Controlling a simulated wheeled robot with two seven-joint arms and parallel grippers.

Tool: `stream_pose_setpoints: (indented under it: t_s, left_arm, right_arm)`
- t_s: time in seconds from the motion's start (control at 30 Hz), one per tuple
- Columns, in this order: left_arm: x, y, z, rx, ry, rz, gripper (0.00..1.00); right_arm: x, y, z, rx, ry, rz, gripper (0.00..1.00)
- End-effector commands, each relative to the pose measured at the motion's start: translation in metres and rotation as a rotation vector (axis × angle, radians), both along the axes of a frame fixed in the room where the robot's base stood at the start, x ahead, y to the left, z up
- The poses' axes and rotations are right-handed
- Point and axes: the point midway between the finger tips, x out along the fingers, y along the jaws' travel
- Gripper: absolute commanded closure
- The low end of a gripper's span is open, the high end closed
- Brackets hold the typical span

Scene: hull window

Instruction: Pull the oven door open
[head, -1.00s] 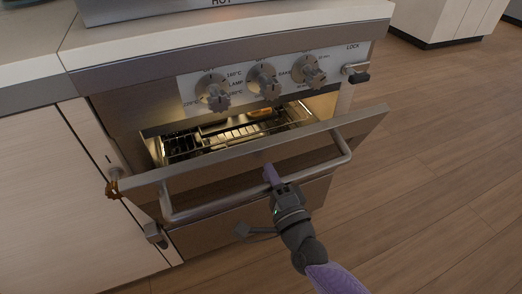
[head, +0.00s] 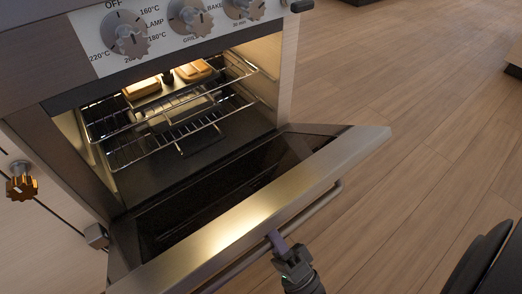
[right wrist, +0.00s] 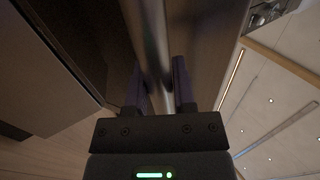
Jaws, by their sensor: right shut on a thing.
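The oven door (head: 250,210) is swung well down and out from the oven, tilted, with its dark inner glass facing up. Its bar handle (head: 318,207) runs along the outer side below the top edge. My right gripper (head: 276,240) is shut on the handle near its middle. In the right wrist view the gripper's two fingers (right wrist: 160,82) stand on either side of the bar. My left gripper is not in view.
The lit oven cavity (head: 185,150) holds wire racks (head: 165,133) with bread-like slices (head: 193,70) on the upper one. Control knobs (head: 125,35) line the panel above. An orange-brown knob (head: 20,185) is at left.

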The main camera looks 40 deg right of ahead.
Motion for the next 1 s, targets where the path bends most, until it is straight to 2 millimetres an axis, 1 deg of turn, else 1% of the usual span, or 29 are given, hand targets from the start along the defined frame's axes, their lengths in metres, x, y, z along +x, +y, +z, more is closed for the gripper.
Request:
stream_pose_setpoints:
  t_s: [0.03, 0.1, 0.4, 0.7, 1.0]
  left_arm:
    - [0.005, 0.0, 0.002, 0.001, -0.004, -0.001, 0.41]
    - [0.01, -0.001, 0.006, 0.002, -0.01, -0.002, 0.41]
    - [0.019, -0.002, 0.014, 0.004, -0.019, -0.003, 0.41]
    - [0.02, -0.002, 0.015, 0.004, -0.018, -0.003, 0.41]
    - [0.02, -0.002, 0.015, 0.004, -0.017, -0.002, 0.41]
  right_arm:
    - [-0.004, 0.001, -0.009, 0.0, -0.022, 0.001, 1.0]
    - [-0.007, 0.001, -0.017, 0.001, -0.053, 0.0, 1.0]
    - [-0.016, 0.0, -0.044, 0.003, -0.059, 0.0, 1.0]
    - [-0.02, -0.001, -0.055, 0.002, -0.059, -0.001, 1.0]
    - [-0.02, -0.001, -0.056, 0.002, -0.06, -0.002, 1.0]
